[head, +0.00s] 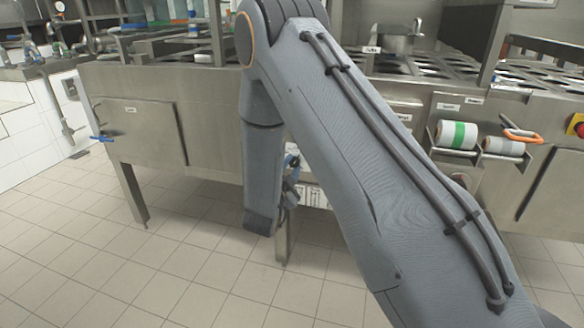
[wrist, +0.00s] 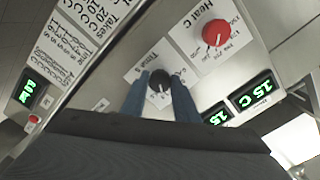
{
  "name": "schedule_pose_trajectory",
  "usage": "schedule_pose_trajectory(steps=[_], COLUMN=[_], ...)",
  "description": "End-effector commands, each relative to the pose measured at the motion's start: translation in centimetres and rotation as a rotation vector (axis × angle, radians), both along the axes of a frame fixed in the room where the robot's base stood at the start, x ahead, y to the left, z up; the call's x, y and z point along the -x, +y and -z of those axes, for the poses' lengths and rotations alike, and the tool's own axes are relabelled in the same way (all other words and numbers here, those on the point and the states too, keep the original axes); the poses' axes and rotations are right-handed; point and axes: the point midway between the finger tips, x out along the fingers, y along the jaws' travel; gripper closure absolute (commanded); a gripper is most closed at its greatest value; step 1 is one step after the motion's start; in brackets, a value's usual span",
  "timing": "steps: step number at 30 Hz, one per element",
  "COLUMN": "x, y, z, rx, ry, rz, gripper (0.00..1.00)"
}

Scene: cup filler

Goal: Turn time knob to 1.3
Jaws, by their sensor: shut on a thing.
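The time knob (wrist: 160,82) is a small dark round knob on a white label reading "Time s", upside down in the wrist view. My gripper (wrist: 160,88) has its two blue-grey fingers on either side of the knob and is shut on it. The knob's pointer and the scale values are too small and partly hidden to read. In the head view my own arm covers most of this area, and the knob does not show there.
A red knob (wrist: 214,33) labelled "Heat C" sits up and to the right in the wrist view. Another green display (wrist: 26,93) is at the left. A steel machine front (head: 170,130) stands behind my arm; the tiled floor (head: 110,265) is clear.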

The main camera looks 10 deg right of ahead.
Motion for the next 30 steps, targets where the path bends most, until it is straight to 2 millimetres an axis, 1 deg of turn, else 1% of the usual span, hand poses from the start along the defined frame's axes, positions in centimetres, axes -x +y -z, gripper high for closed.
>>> schedule_pose_trajectory(steps=[2,3,5,6,14,17,20,27,30], x=[0.1,0.1,0.1,0.1,0.1,0.4,1.3,4.7,5.8], y=[-0.2,-0.2,-0.1,-0.1,0.0,0.2,0.8,2.7,3.4], z=[0.1,0.1,0.1,0.1,0.0,0.0,0.0,0.0,0.0], rx=[0.001,0.001,0.001,0.001,0.001,0.001,0.002,0.002,0.001], ry=[0.002,0.002,0.002,0.002,0.002,0.002,0.003,0.004,0.002], rz=[0.003,0.003,0.003,0.003,0.001,-0.001,0.0,-0.001,-0.001], gripper=[0.95,0.71,0.61,0.54,0.54,0.54,0.54,0.54,0.54])
